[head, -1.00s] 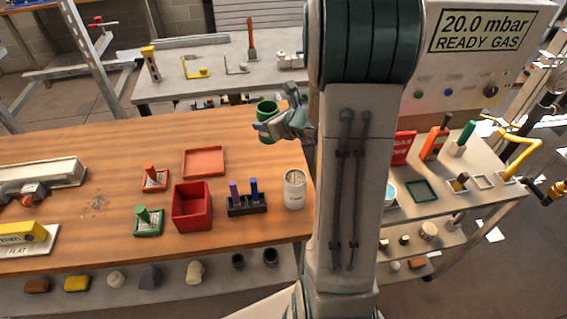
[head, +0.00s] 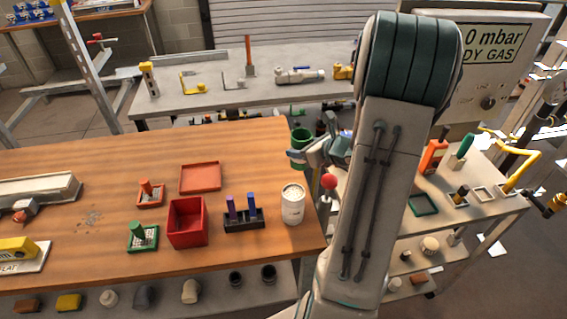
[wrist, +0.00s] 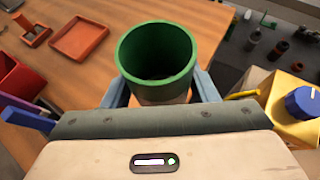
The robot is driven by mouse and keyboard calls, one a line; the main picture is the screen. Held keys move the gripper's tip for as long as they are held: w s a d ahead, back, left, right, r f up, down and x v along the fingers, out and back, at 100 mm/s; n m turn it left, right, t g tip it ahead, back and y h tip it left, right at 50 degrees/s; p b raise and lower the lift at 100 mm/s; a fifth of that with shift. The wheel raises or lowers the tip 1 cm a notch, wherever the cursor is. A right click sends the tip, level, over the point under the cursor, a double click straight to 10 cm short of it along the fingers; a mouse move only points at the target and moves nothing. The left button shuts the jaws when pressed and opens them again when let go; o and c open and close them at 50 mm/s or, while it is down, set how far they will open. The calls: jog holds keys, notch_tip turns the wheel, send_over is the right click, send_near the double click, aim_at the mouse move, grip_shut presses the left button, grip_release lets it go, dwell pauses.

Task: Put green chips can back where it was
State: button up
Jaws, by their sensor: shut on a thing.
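The green chips can (head: 300,146) is an open-topped green cylinder. It is held at the far right edge of the wooden table, and I cannot tell how high it is above the surface. In the wrist view, the can (wrist: 156,58) is upright with its dark inside showing, and a paler band shows low on its side. My gripper (head: 307,157) is shut on the can, with one finger on each side of it in the wrist view (wrist: 160,92). My arm hides part of the area to the right.
The wooden table (head: 100,170) holds a red box (head: 187,222), an orange tray (head: 200,177), a dark holder (head: 244,219) with purple and blue pegs, and a white can (head: 292,204). A cart (head: 480,205) with several items stands right. The table's far middle is clear.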

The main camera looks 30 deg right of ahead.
aim_at(301, 163)
jog(key=shift+w+a+f+p, duration=0.15)
jog(key=shift+w+a+f, duration=0.55)
jog(key=shift+f, duration=0.55)
jog(key=shift+w+a+f+p, duration=0.15)
jog(key=shift+w+a+f, duration=0.3)
jog(key=shift+w+f, duration=0.6)
jog(key=shift+w+a+f+p, duration=0.15)
jog(key=shift+w+a+f, duration=0.45)
jog(key=shift+f, duration=0.85)
jog(key=shift+f+b, duration=0.25)
jog(key=shift+b, duration=0.05)
jog(key=o, duration=1.2)
jog(key=shift+r, duration=0.1)
jog(key=shift+r, duration=0.1)
jog(key=shift+s+r+p, duration=0.1)
jog(key=shift+r+p, duration=0.1)
jog(key=shift+p, duration=0.2)
jog(key=b+v, duration=0.1)
jog(key=v, duration=0.6)
jog(key=shift+s, duration=0.2)
